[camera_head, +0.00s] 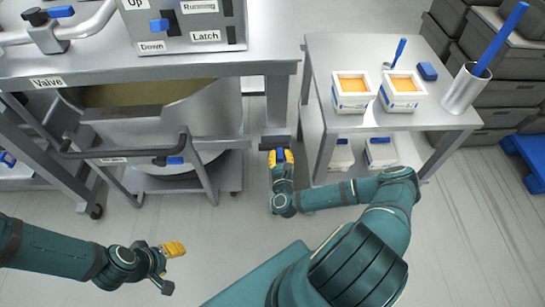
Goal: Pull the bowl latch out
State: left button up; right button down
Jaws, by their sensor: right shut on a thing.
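The large metal bowl (215,112) stands on a wheeled frame under the left bench, with a yellow-brown filling inside. A grey latch block (276,137) sits low by the bench's right leg, to the right of the bowl. My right gripper (281,157) is at its near side, shut on a small blue latch handle (280,153). The yellow fingertips hide much of the handle, so how far out it sits is unclear. My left gripper (172,249) is low at the left, above the floor and apart from everything. Its finger opening is unclear.
A control panel (187,22) with a "Latch" label stands on the left bench (262,45). A side table (350,52) at right carries two orange-filled white tubs (353,88) (403,88) and a metal cylinder (465,88). The near floor is clear.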

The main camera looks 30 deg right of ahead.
jog(key=shift+d, duration=0.2)
jog(key=c, duration=0.8)
grip_release()
jog(key=shift+s+d, duration=0.1)
jog(key=shift+s+a+f, duration=0.1)
jog(key=shift+s+a, duration=0.25)
jog(key=v, duration=1.1)
